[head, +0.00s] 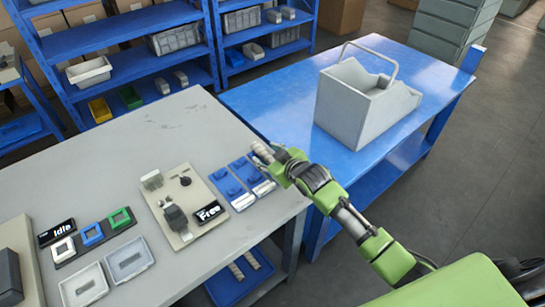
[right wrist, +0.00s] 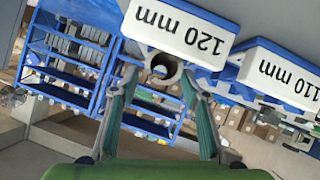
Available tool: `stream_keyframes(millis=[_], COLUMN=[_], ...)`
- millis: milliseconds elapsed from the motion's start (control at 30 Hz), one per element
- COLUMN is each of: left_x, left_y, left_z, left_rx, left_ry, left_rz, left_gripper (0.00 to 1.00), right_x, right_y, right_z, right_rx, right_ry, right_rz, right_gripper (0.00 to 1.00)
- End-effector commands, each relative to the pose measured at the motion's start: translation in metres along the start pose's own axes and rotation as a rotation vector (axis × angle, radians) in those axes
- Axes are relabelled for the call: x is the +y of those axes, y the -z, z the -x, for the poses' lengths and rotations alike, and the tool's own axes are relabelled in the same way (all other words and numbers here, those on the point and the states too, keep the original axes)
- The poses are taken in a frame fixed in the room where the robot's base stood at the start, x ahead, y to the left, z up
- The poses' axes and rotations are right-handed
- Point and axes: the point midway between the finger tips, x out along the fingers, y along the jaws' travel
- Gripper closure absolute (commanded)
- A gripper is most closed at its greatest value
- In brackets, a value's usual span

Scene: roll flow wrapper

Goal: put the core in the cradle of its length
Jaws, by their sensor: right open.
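The core (head: 261,152) is a short grey-tan tube at the fingertips of my right gripper (head: 274,160). In the right wrist view the core's round hollow end (right wrist: 163,70) shows between the fingertips of the open right gripper (right wrist: 160,82), beside the cradle label reading 120 mm (right wrist: 185,30). A second label reads 110 mm (right wrist: 285,78). In the head view the blue cradles (head: 226,182) lie on the grey table, close to the gripper. Whether the core rests in a cradle is hidden by the gripper. My left gripper is out of view.
A beige device with a "Free" sign (head: 208,212) stands left of the cradles. Trays (head: 128,260), coloured square frames (head: 92,234) and an "Idle" sign (head: 57,232) lie further left. A grey handled bin (head: 352,105) stands on the blue table (head: 270,100). The grey table's back is clear.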

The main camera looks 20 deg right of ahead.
Motion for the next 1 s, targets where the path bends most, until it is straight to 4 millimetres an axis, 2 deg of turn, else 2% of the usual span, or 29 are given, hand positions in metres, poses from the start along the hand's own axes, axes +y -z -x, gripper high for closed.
stream_keyframes(millis=[167, 600, 800, 1000], left_x=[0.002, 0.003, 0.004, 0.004], left_y=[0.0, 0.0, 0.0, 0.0], left_z=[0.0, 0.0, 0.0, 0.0], left_rx=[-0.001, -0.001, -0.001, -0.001], left_ry=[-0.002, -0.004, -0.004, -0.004], left_rz=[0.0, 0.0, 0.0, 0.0], left_gripper=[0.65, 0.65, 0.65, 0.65], right_x=[0.0, 0.0, 0.0, 0.0], right_y=[-0.001, -0.001, -0.001, 0.0], right_z=[0.019, 0.098, 0.115, 0.118], right_rx=[0.001, -0.001, -0.001, 0.0], right_ry=[-0.001, 0.0, 0.0, 0.0], right_rz=[0.0, 0.001, 0.0, 0.0], right_gripper=[0.58, 0.58, 0.58, 0.58])
